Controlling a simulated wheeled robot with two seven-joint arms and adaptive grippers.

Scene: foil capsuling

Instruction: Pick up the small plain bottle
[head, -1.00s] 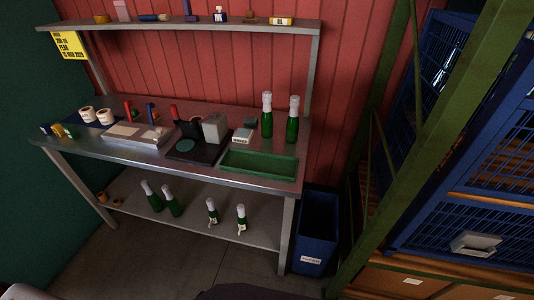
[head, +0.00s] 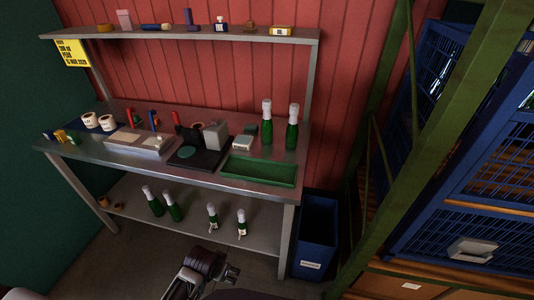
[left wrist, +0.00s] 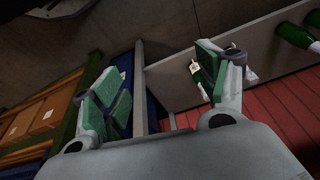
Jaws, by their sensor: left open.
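Two plain green bottles with pale necks stand on the lower shelf at left in the head view, one (head: 154,203) left of the other (head: 173,208). I cannot tell which is the small plain one. Two smaller bottles with pale labels, one (head: 213,217) and another (head: 242,225), stand to their right. My left gripper (head: 232,274) is open and empty, in front of and below the shelf. In the left wrist view its fingers (left wrist: 160,88) are apart; a labelled bottle (left wrist: 195,70) is partly hidden behind one finger, and a green bottle (left wrist: 293,34) shows at right. My right gripper is out of view.
The workbench (head: 120,150) above the shelf carries two tall green bottles (head: 266,128), a green tray (head: 258,170) and several tools. A blue bin (head: 316,235) stands right of the bench leg, beside a green-framed rack (head: 400,150). The floor before the shelf is clear.

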